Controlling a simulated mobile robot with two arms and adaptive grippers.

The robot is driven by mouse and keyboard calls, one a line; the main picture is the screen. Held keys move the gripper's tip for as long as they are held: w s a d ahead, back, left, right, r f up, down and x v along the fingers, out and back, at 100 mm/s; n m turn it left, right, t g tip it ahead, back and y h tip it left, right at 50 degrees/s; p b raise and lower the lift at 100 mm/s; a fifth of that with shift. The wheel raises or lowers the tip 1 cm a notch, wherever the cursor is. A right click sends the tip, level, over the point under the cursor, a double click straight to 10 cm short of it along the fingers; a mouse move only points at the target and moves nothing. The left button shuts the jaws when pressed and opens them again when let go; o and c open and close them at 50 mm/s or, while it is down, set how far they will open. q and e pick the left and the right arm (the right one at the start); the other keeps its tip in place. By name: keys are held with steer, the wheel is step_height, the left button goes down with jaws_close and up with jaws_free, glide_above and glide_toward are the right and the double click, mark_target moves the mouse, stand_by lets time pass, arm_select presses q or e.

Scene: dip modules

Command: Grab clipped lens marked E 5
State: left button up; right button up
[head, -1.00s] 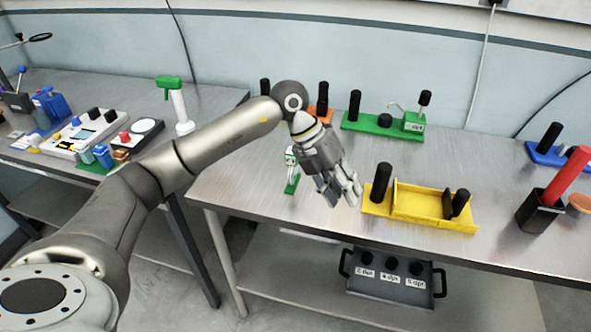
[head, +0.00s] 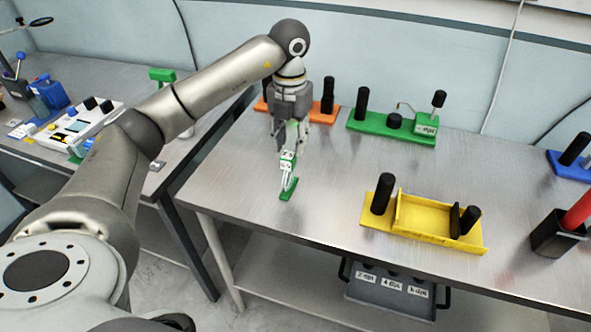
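A small green and white piece (head: 288,160) stands on a green base (head: 289,189) near the left part of the middle table. It may be the clipped lens, but no E 5 marking is readable. My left gripper (head: 290,142) points down, right over the top of this piece, with its fingers close to it. I cannot tell whether the fingers touch it or are closed on it. My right gripper is not in view.
A yellow holder (head: 425,228) with black knobs stands to the right. A green stand (head: 390,128) and an orange one (head: 322,116) are at the back. A grey tray (head: 388,294) with labels sits on the lower shelf. The table's middle is clear.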

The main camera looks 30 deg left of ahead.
mark_target(290, 173)
arm_select(q)
steer(key=f, duration=0.3)
steer(key=f+p, duration=0.1)
steer(key=f, duration=0.1)
steer(key=shift+s, duration=0.3)
step_height(290, 173, down, 5)
steer(key=shift+f+p, duration=0.2)
steer(key=shift+p, duration=0.2)
steer(key=shift+w, duration=0.1)
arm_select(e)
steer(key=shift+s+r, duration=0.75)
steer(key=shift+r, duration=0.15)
arm_select(q)
jaws_close()
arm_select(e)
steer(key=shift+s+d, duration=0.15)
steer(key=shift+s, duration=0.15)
